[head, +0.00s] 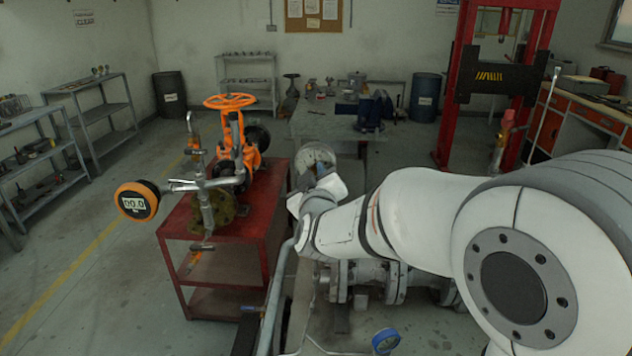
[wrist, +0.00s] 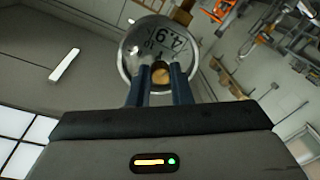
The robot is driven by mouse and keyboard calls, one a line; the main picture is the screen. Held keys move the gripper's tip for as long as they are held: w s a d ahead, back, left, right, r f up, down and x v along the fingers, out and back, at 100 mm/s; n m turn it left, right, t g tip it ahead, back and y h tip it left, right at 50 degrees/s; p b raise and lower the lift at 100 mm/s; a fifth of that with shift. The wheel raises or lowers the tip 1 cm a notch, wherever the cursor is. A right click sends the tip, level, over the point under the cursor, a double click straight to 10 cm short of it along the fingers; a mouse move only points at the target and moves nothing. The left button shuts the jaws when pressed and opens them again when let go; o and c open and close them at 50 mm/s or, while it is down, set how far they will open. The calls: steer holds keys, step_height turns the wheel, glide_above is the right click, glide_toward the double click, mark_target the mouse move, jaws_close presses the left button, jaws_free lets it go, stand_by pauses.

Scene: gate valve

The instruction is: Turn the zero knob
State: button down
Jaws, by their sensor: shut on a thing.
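A round gauge with a pale dial and dark figures (wrist: 150,45) fills the top middle of the wrist view, tilted in the picture. The zero knob (wrist: 160,76), small, round and tan, sits at the near edge of its face. My gripper (wrist: 160,80) has its two dark fingers on either side of the knob and is shut on it. In the head view the gauge (head: 317,156) stands just beyond my white wrist; the knob and fingers are hidden there behind my arm.
A red cart (head: 240,230) carries an orange valve (head: 240,150) and a digital gauge reading 00.0 (head: 137,203) left of my arm. Flanged pipework (head: 375,275) and a blue gauge (head: 386,341) lie below my arm. A red press frame (head: 455,90) stands behind.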

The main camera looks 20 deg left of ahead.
steer(key=c, duration=1.3)
jaws_free()
steer(key=b+v, duration=0.1)
steer(key=v, duration=0.6)
steer(key=shift+s+d+b, duration=0.1)
steer(key=shift+s+b, duration=0.25)
steer(key=shift+s, duration=0.05)
